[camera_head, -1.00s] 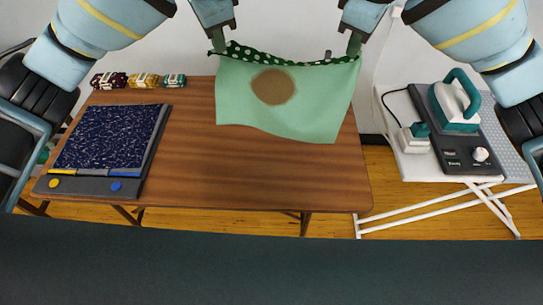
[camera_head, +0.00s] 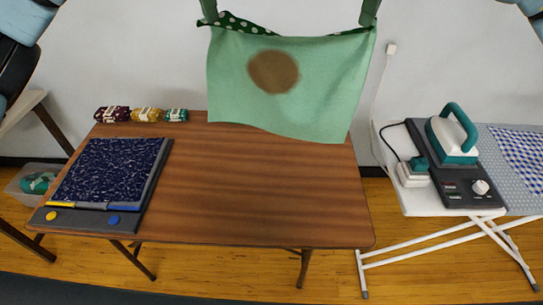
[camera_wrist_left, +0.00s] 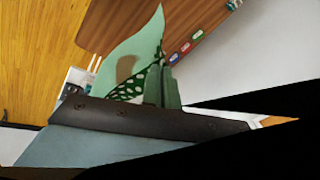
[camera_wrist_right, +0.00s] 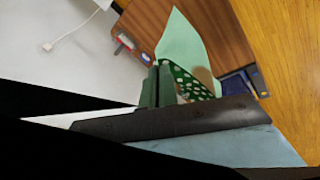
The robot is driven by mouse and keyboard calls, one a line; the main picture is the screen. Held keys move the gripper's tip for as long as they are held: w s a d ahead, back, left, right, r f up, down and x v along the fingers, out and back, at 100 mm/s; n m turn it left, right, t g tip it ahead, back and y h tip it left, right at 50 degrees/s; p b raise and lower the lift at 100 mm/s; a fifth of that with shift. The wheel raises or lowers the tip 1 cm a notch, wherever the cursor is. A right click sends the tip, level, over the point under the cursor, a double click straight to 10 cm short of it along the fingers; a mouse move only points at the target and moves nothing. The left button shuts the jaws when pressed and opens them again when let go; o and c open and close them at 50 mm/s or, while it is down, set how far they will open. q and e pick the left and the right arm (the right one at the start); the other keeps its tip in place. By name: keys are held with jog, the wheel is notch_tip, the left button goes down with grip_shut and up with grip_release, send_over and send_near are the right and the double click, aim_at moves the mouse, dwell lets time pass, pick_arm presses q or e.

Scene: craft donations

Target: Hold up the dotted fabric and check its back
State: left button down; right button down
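The dotted fabric (camera_head: 320,90) hangs spread out above the back of the table in the head view. Its pale green back faces me and carries a round brown stain (camera_head: 273,71) near the upper middle. A dark green strip with white dots shows along its top edge. My left gripper (camera_head: 208,12) is shut on the top left corner, and my right gripper (camera_head: 369,12) is shut on the top right corner. The fabric also shows at the fingers in the left wrist view (camera_wrist_left: 140,50) and the right wrist view (camera_wrist_right: 180,42).
The wooden table (camera_head: 260,190) is mostly clear. A dark blue speckled cloth (camera_head: 108,170) lies on a grey board at its left. Several fabric rolls (camera_head: 145,114) sit at the back left. An iron (camera_head: 452,135) stands on an ironing board (camera_head: 505,165) at right. A clear bin (camera_head: 28,182) is at far left.

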pick_arm(q)
jog(key=shift+f, duration=0.1)
pick_arm(e)
jog(key=shift+f, duration=0.1)
dwell(0.3)
